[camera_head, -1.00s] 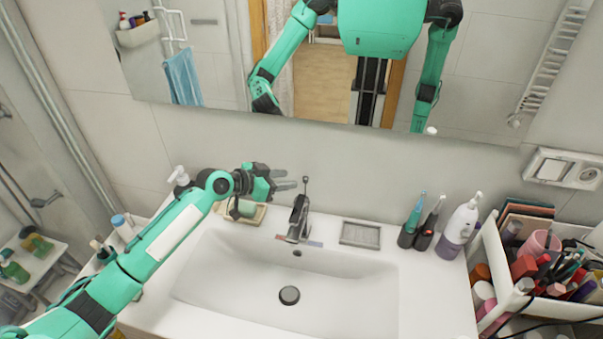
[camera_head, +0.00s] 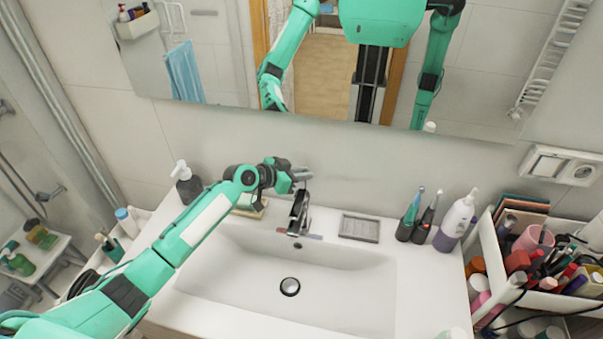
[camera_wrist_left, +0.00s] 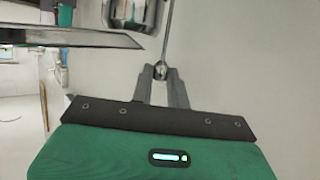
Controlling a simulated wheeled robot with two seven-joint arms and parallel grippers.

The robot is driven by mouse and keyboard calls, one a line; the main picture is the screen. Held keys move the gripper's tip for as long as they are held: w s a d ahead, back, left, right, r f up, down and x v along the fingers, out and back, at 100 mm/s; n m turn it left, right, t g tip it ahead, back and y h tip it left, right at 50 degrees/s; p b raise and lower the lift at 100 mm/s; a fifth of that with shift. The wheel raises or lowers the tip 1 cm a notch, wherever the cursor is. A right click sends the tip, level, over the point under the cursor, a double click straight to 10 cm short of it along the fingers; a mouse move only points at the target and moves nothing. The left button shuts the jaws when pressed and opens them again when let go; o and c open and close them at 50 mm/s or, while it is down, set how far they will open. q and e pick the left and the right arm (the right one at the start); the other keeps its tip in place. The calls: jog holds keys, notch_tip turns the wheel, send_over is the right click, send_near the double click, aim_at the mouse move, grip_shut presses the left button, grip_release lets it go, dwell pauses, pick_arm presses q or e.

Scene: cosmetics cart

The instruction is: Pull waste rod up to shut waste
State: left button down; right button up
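The waste rod (camera_wrist_left: 165,38) is thin and metallic. In the left wrist view its round knob (camera_wrist_left: 160,68) sits between the fingertips of my left gripper (camera_wrist_left: 160,74), which look closed on it. In the head view my left gripper (camera_head: 301,175) is above and behind the chrome faucet (camera_head: 299,212), and its fingers hide the rod's top.
A soap dish (camera_head: 250,209) and a dark pump bottle (camera_head: 187,186) stand left of the faucet. A grey tray (camera_head: 359,228), toothbrushes (camera_head: 412,215) and a white bottle (camera_head: 455,220) stand right. A cosmetics cart (camera_head: 490,245) is at the far right. The basin is empty.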

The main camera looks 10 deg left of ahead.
pick_arm(q)
jog(key=shift+r, duration=1)
jog(key=c, duration=1.3)
grip_release()
jog(key=shift+c, duration=0.2)
jog(key=shift+a+b, duration=0.1)
jog(key=shift+b, duration=0.2)
